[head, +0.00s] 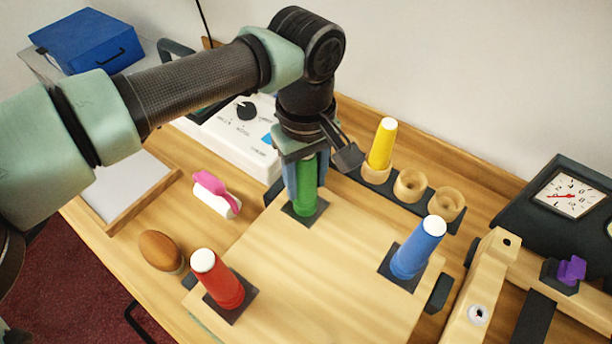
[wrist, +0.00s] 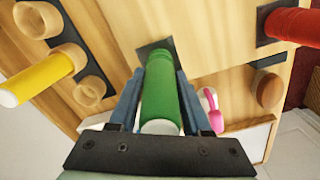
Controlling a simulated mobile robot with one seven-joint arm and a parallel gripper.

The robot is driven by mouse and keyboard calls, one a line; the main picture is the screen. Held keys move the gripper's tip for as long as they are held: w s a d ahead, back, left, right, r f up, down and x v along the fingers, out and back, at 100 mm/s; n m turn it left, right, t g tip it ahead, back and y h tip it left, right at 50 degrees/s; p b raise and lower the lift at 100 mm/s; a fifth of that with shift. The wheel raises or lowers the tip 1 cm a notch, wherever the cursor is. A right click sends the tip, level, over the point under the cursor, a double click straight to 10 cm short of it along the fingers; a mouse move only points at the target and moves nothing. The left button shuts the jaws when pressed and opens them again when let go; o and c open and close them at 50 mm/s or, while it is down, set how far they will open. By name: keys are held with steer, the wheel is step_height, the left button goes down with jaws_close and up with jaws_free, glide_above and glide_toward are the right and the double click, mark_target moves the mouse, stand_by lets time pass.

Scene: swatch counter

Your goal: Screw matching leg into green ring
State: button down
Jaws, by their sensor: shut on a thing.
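The green leg (head: 306,184) stands upright on a dark square plate (head: 305,214) at the board's back left corner. No separate green ring shows at its base. My gripper (head: 300,180) comes down from above and is shut on the green leg, with one finger on each side. The leg also shows between the fingers in the wrist view (wrist: 162,95), its lower end at the dark plate (wrist: 155,50). A red leg (head: 219,280) and a blue leg (head: 418,248) stand on other plates of the wooden board (head: 300,285).
A yellow leg (head: 381,145) stands in a holder beside two empty wooden cups (head: 410,186). A white device (head: 237,140) is behind my gripper. A pink-handled item (head: 214,192), a brown egg-shaped thing (head: 160,250) and a clock (head: 568,196) stand around the board. The board's middle is clear.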

steer(key=c, duration=0.6)
jaws_free()
steer(key=n, duration=0.3)
steer(key=shift+n+b, duration=0.4)
steer(key=n, duration=0.3)
steer(key=shift+n+b, duration=0.35)
steer(key=shift+n, duration=0.05)
steer(key=n, duration=0.4)
steer(key=shift+f+b, duration=0.1)
steer(key=shift+b, duration=0.3)
steer(key=n, duration=0.3)
